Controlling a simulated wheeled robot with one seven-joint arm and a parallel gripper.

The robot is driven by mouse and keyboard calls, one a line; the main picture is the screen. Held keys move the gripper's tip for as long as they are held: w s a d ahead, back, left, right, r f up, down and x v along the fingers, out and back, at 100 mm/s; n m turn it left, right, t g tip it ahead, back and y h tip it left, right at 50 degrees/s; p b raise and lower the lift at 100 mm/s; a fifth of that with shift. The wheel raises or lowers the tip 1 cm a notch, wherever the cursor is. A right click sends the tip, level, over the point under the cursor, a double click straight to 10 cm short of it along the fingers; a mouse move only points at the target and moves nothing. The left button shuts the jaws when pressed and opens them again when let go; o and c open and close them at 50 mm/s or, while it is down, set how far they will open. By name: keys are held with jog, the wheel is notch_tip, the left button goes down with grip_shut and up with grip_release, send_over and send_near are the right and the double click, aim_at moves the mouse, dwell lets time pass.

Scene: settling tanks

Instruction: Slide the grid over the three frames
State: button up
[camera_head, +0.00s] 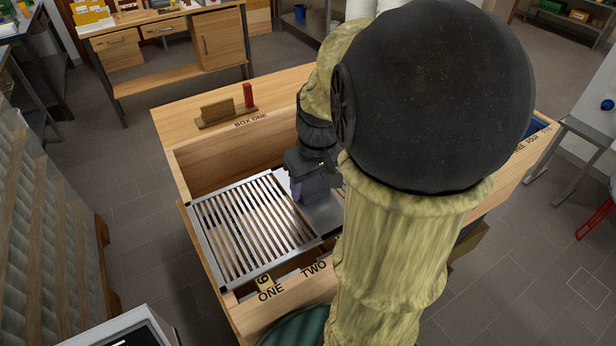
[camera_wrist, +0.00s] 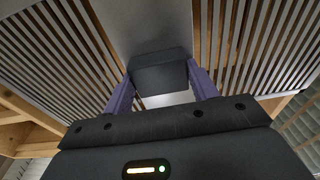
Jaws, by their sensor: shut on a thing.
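The grid (camera_head: 252,228) is a metal sheet with long slots and a plain strip along its middle. It lies across the left part of a wooden box (camera_head: 178,167) marked BOX ONE. In the wrist view the grid (camera_wrist: 150,22) fills the background, slotted on both sides of the strip. My gripper (camera_head: 308,188) is over the plain strip. In the wrist view its purple fingers are shut on a dark block-shaped handle (camera_wrist: 160,74) on that strip. The three frames cannot be made out; the grid and my arm hide much of the box interior.
A red upright piece (camera_head: 248,95) and a wooden block (camera_head: 217,109) stand on the box's back ledge. The front rim reads ONE and TWO, beside a pale tag marked 6 (camera_head: 265,283). A wooden workbench (camera_head: 165,60) stands behind. My arm covers the box's right part.

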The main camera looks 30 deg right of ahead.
jog(key=shift+s, duration=1.4)
jog(key=o, duration=1.4)
jog(key=r, duration=0.5)
jog(key=s+r+p, duration=0.1)
jog(key=r, duration=0.5)
jog(key=s+r, duration=0.1)
jog(key=r, duration=0.5)
jog(key=shift+r, duration=0.15)
jog(key=shift+a, duration=0.1)
